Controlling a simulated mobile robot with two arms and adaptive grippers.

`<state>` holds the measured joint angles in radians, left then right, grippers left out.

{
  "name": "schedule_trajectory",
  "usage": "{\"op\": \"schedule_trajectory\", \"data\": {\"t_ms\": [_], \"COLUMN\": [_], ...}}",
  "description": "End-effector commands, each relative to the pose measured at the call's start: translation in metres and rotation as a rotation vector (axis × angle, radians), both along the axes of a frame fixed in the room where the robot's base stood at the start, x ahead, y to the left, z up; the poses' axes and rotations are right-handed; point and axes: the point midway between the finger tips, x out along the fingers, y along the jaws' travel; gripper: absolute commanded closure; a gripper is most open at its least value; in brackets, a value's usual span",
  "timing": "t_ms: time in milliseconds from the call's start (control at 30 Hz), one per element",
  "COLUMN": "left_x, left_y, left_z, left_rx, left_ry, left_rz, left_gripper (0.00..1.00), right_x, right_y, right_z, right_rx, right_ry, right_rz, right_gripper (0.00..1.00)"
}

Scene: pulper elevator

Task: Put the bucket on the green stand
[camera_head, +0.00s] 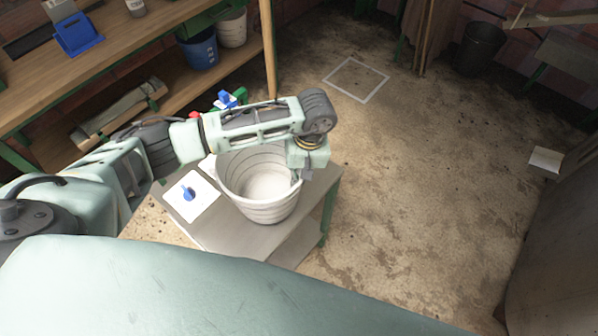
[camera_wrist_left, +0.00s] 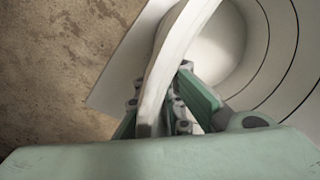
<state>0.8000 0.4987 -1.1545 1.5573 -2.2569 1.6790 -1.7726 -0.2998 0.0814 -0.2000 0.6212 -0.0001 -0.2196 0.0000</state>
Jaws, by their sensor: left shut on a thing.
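A white ribbed bucket (camera_head: 262,186) is upright and empty, over the small grey-topped table with green legs (camera_head: 222,234). I cannot tell whether its base rests on the top or hangs just above it. This table is the only green-legged stand near the bucket. My left gripper (camera_head: 304,174) reaches over from the left and is shut on the bucket's right rim. In the left wrist view, the fingers (camera_wrist_left: 168,112) straddle the bucket's wall (camera_wrist_left: 160,68). My left arm hides part of the bucket's far rim. My right gripper is not in view.
A white card with a blue knob (camera_head: 196,200) lies on the table left of the bucket. A wooden shelf (camera_head: 180,90) with blue (camera_head: 199,50) and white (camera_head: 232,28) buckets stands behind. A white square outline (camera_head: 356,80) marks the open floor. A dark bin (camera_head: 480,46) stands far right.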

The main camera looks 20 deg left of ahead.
Motion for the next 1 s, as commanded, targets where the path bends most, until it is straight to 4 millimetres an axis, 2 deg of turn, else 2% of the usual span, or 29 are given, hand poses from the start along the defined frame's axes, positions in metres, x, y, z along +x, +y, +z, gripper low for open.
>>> {"op": "schedule_trajectory", "data": {"t_ms": [400,433,633,1000], "left_x": [0.0010,0.0007,0.0006,0.0006], "left_y": [-0.0002,-0.0002,-0.0003,-0.0005], "left_z": [-0.0061,-0.0053,-0.0047,-0.0012], "left_rx": [0.000,0.000,0.000,-0.001], "left_ry": [-0.002,-0.001,-0.001,0.000], "left_rz": [0.000,0.000,0.000,0.000], "left_gripper": [1.00,0.91,0.73,0.73], "right_x": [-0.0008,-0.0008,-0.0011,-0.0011], "right_y": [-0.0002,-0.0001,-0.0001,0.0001], "right_z": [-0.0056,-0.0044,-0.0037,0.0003], "right_rx": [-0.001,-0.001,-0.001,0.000], "right_ry": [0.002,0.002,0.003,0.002], "right_rz": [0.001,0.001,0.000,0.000], "right_gripper": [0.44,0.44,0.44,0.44]}}
